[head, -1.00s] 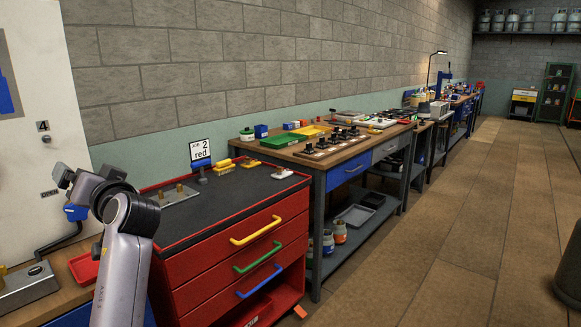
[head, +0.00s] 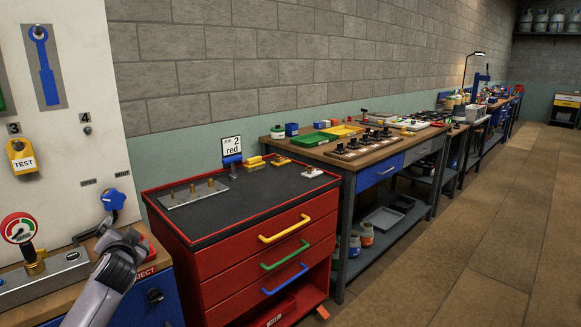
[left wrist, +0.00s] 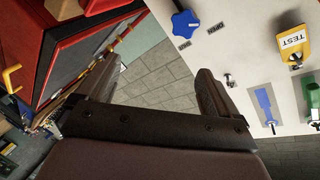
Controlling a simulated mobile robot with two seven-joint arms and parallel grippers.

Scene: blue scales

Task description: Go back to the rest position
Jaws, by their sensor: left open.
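My left arm (head: 108,278) rises from the bottom left of the head view, in front of the wooden bench and left of the red tool cabinet. In the left wrist view the two dark fingers of my left gripper (left wrist: 158,85) stand wide apart with nothing between them. Beyond them show the grey block wall and the white panel. The gripper is clear of both as far as I can see. My right gripper is in neither view.
The red cabinet (head: 262,270), with a black top, stands close to the right of my arm. The white panel (head: 75,90) carries a blue knob (head: 113,199) and a yellow TEST tag (head: 21,157). Open floor (head: 480,230) lies to the right.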

